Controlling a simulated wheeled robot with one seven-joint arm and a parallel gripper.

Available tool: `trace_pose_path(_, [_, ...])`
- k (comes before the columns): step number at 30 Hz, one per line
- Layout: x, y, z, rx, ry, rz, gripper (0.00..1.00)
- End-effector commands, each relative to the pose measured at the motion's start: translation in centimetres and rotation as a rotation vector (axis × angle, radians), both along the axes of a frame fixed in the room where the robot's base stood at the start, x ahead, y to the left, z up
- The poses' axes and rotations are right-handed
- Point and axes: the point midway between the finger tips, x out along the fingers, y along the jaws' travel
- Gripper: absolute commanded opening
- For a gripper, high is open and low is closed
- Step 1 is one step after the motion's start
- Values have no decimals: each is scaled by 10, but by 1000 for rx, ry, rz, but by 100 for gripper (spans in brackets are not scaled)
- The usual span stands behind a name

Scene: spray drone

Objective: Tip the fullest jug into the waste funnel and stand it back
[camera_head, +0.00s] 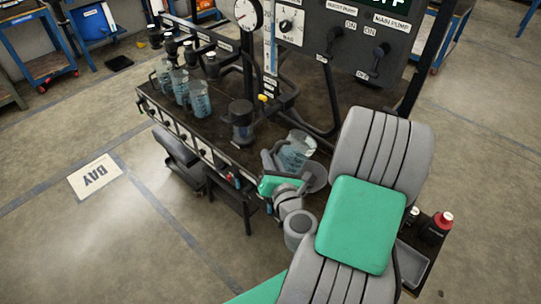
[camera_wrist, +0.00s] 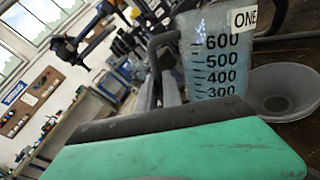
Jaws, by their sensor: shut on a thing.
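My gripper (camera_head: 270,168) is shut on a clear jug with bluish liquid (camera_head: 294,152), apparently by its handle. In the wrist view the jug (camera_wrist: 215,62) shows a scale from 300 to 600 and a label reading ONE. The jug leans in the head view; I cannot tell whether liquid is pouring. The grey waste funnel (camera_head: 318,178) is just beside and below the jug, and its bowl also shows in the wrist view (camera_wrist: 285,90). Other clear jugs with bluish liquid (camera_head: 198,101) stand in a row toward the left end of the bench.
A dark canister (camera_head: 241,124) stands on the bench between the row of jugs and my gripper. A pipe frame and a control panel (camera_head: 365,40) rise behind.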

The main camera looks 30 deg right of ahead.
Motion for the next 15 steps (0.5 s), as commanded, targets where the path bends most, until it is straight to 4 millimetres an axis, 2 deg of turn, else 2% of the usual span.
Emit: trace_pose_path(15, [0, -1, 13, 147, -7, 0, 0])
